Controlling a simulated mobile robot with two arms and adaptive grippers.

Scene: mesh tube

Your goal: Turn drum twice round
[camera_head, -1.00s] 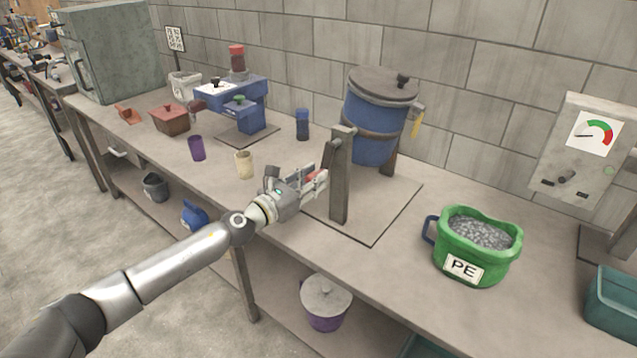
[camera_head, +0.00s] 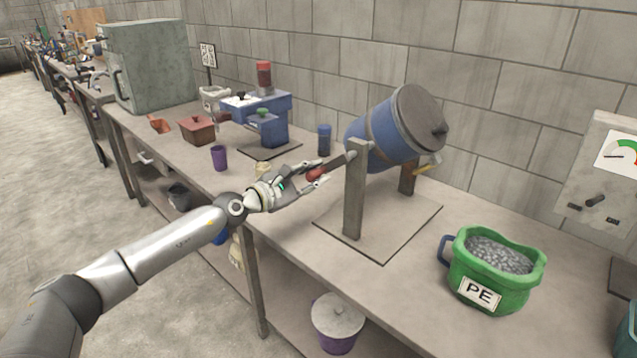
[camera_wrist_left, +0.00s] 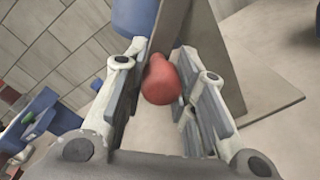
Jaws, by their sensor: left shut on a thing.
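The blue drum (camera_head: 385,138) hangs tilted on its stand, with its grey lid (camera_head: 420,118) facing right and up. A grey post (camera_head: 355,190) of the stand rises in front of it on a base plate. A crank arm (camera_head: 336,166) runs from the post's top down to the left, ending in a red handle (camera_head: 315,174). My left gripper (camera_head: 318,179) is shut on this handle. In the left wrist view the red handle (camera_wrist_left: 162,82) sits between the two fingers of the gripper (camera_wrist_left: 166,72). My right gripper is not in view.
A green PE tub (camera_head: 490,270) of grey granules stands right of the stand. Left of it are a purple cup (camera_head: 218,158), a dark blue cup (camera_head: 324,140) and a blue machine (camera_head: 262,118). A cream thing (camera_head: 236,250) shows below the bench edge, unclear.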

